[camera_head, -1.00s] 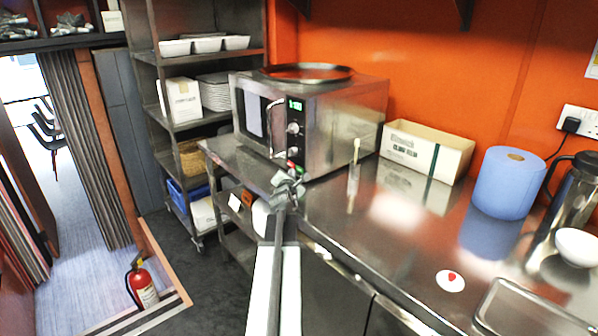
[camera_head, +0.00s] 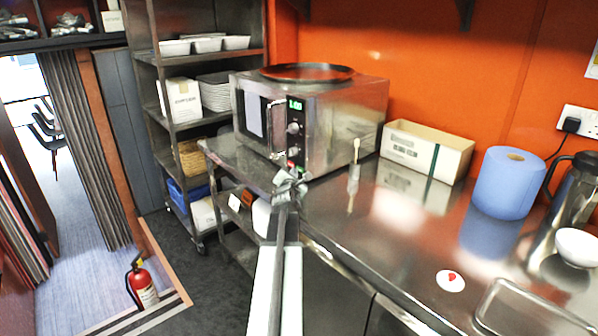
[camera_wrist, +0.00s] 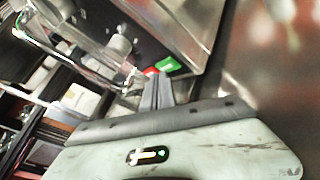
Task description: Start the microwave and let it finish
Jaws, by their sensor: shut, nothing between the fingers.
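The steel microwave (camera_head: 345,118) stands on the counter, its door at the left and a dark control panel (camera_head: 296,138) at the right of the door. A small green display (camera_head: 295,104) is lit; its digits are too small to read surely. My gripper (camera_head: 290,176) is shut and empty, just in front of the panel's bottom. In the wrist view, the closed fingertips (camera_wrist: 157,80) point at a green button (camera_wrist: 167,64) and a red button (camera_wrist: 150,72), very close to both. I cannot tell whether they touch. A grey knob (camera_wrist: 118,45) and the door handle (camera_wrist: 75,68) also show there.
A round dark-rimmed tray (camera_head: 307,73) lies on top of the microwave. A cardboard box (camera_head: 425,150), a blue paper roll (camera_head: 509,182) and a white bowl (camera_head: 577,247) stand on the steel counter (camera_head: 400,235). Shelving (camera_head: 158,85) stands at the left. The counter's front middle is mostly clear.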

